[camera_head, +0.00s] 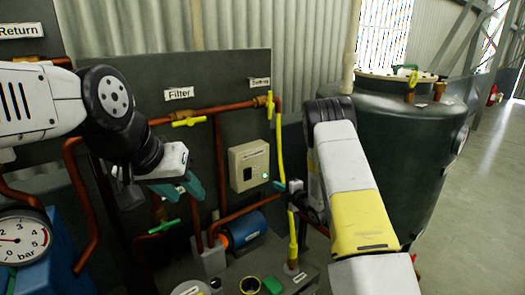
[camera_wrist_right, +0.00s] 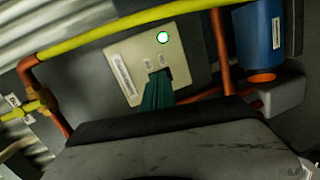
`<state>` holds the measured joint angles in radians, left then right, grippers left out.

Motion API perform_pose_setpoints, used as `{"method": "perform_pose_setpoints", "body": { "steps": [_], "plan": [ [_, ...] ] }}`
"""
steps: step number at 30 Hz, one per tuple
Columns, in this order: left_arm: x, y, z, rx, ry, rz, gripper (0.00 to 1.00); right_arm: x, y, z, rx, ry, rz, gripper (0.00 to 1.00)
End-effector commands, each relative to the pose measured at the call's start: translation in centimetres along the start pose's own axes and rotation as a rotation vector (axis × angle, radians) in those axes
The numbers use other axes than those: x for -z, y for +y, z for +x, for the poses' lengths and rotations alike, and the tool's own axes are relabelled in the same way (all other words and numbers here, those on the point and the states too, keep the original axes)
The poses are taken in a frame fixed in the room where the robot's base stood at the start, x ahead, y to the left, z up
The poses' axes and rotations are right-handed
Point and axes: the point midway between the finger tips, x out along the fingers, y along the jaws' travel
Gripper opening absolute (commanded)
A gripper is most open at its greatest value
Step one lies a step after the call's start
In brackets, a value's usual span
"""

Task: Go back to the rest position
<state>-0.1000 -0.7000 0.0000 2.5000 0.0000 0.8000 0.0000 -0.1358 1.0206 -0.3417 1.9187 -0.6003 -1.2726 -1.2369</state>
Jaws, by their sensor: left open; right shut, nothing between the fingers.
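My left gripper (camera_head: 181,188), with teal fingers, is open and empty. It hangs in front of the grey panel, left of the control box. My right arm reaches in from the lower right, past the yellow pipe. In the right wrist view my right gripper (camera_wrist_right: 158,82) is shut with nothing in it. Its teal fingertips overlap the lower front of the control box (camera_wrist_right: 125,62); I cannot tell whether they touch it. The box also shows in the head view (camera_head: 247,157), and its small round light is green.
Copper pipes run over the grey panel (camera_head: 160,90), with a yellow valve handle (camera_head: 188,122) and a green one (camera_head: 165,226). A pressure gauge (camera_head: 22,238) is at lower left. A blue motor (camera_head: 243,229) sits below the box.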

Motion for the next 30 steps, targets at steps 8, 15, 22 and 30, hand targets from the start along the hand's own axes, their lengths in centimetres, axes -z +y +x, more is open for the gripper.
{"method": "perform_pose_setpoints", "body": {
  "steps": [8,15,22,30],
  "plan": [
    [0.0,0.0,0.0,0.000,0.000,0.000,0.40,-3.7,12.0,-5.0,0.077,-0.268,0.361,0.00],
    [0.0,0.0,0.0,0.000,0.000,0.000,0.40,-2.7,18.5,-13.1,0.129,-0.451,0.733,0.00],
    [0.0,0.0,0.0,0.000,0.000,0.000,0.40,1.6,21.6,-22.7,0.186,-0.587,1.093,0.00],
    [0.0,0.0,0.0,0.000,0.000,0.000,0.40,9.7,21.2,-34.8,0.279,-0.726,1.481,0.00]
  ]
}}
